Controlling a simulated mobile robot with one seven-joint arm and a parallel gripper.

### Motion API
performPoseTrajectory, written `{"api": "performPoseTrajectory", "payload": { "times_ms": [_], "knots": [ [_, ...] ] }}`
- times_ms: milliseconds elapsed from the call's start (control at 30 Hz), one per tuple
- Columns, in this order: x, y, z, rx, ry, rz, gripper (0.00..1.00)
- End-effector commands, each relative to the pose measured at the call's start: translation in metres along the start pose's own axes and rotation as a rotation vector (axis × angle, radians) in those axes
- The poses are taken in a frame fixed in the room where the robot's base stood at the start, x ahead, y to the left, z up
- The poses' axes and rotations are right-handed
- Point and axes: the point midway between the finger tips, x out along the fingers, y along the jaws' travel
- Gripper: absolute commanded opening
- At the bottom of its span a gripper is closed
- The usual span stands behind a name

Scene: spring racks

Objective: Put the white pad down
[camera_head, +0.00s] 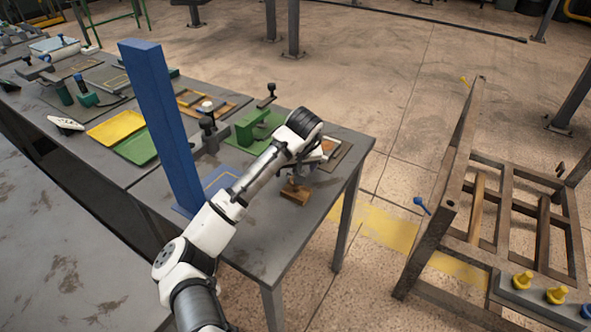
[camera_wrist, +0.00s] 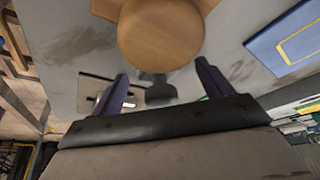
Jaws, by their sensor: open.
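My gripper (camera_wrist: 162,72) is open, with its two dark purple fingers apart in the wrist view. A dark grey piece (camera_wrist: 156,88) shows between the fingers; I cannot tell what it is or whether they touch it. A whitish piece (camera_wrist: 106,97) lies in a dark-edged frame beside the left finger. I cannot tell if this is the white pad. In the head view my arm reaches over the near right end of the table, and its wrist hides the fingers. A white piece with dark marks (camera_head: 66,123) lies farther left on the table.
A wooden block with a round knob (camera_wrist: 160,32) stands close to my gripper; it also shows in the head view (camera_head: 294,192). A tall blue post (camera_head: 160,120) stands left of my arm. Green (camera_head: 137,148) and yellow (camera_head: 115,127) trays lie beyond. A metal rack (camera_head: 455,190) stands right.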

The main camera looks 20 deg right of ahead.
Motion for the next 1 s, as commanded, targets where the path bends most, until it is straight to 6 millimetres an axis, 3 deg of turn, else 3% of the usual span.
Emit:
{"api": "performPoseTrajectory", "payload": {
  "times_ms": [67, 467, 767, 1000],
  "knots": [
    [0.000, 0.000, 0.000, 0.000, 0.000, 0.000, 0.79],
    [-0.001, 0.000, 0.000, 0.000, 0.000, 0.001, 0.27],
    [-0.004, 0.001, -0.002, 0.000, 0.001, 0.001, 0.27],
    [-0.029, 0.001, -0.012, 0.002, 0.003, 0.003, 0.27]
  ]
}}
